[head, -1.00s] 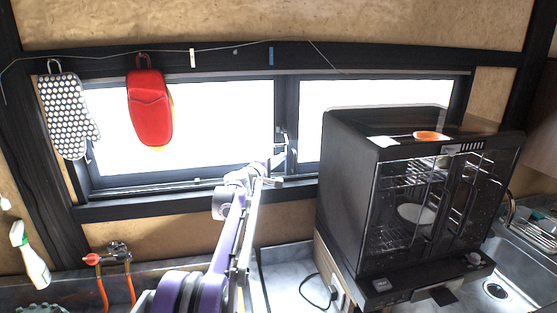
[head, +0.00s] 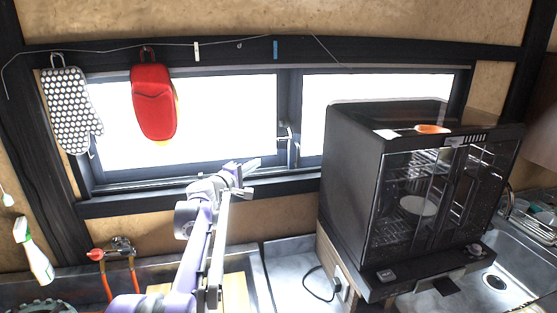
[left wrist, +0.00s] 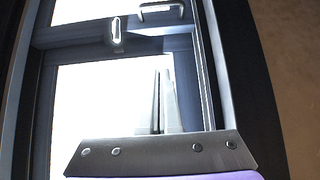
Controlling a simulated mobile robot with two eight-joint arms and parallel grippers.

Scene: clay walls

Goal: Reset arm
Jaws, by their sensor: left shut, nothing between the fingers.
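My left gripper (head: 250,176) is raised in front of the window in the head view, at the end of my purple and grey arm. Its fingers are together with nothing between them. In the left wrist view the closed fingers (left wrist: 163,102) stand upright against the bright window pane, above the metal plate of the gripper. My right gripper shows in neither view.
A red mitt (head: 153,102) and a dotted mitt (head: 68,110) hang at left. A spray bottle (head: 33,250) stands lower left. A sink (head: 520,265) is at right.

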